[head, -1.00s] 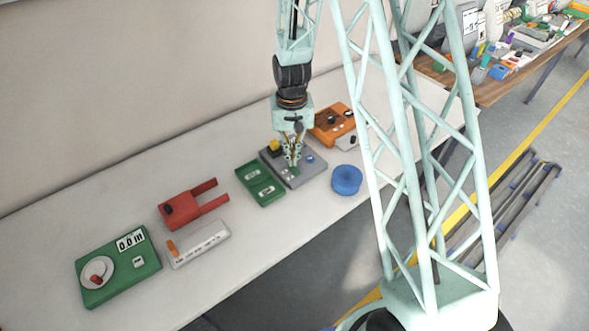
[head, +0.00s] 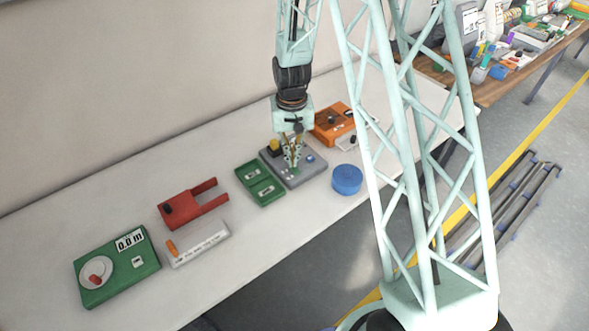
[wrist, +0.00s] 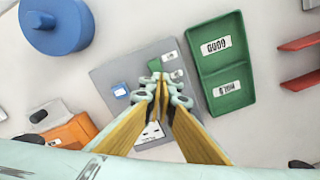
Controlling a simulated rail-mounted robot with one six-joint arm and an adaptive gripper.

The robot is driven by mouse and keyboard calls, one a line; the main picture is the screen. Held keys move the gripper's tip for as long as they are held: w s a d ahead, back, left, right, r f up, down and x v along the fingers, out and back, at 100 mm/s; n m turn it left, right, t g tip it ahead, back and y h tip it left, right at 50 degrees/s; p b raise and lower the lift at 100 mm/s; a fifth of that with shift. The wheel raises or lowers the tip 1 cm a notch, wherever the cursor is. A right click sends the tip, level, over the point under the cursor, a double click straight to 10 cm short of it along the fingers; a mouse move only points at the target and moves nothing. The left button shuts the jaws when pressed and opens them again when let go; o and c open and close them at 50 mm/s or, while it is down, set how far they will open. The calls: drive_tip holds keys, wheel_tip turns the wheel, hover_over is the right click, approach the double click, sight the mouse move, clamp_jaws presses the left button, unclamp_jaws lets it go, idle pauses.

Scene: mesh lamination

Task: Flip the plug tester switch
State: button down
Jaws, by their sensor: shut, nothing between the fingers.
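The plug tester looks to be the grey box (head: 312,176) on the bench, just below my gripper (head: 293,165). In the wrist view the grey tester (wrist: 105,76) shows a small green switch (wrist: 155,65), a blue part (wrist: 120,90) and white labels. My gripper (wrist: 162,82) is shut and empty, its fingertips over the tester, close to the green switch. I cannot tell whether they touch it. The fingers hide the middle of the tester. A yellow part (head: 274,146) stands at its back left corner in the head view.
A green two-compartment tray (head: 260,185) lies close left of the tester; an orange device (head: 332,124) is behind right, and a blue round container (head: 346,180) is at right. A red forked holder (head: 182,208), white strip (head: 200,245) and green meter (head: 120,265) lie farther left.

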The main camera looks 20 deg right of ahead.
drive_tip(key=shift+f+b, duration=0.5)
drive_tip(key=shift+f, duration=0.25)
idle(0.9)
drive_tip(key=shift+r, duration=0.1)
drive_tip(key=shift+r+p, duration=1.4)
drive_tip(key=shift+r, duration=2.05)
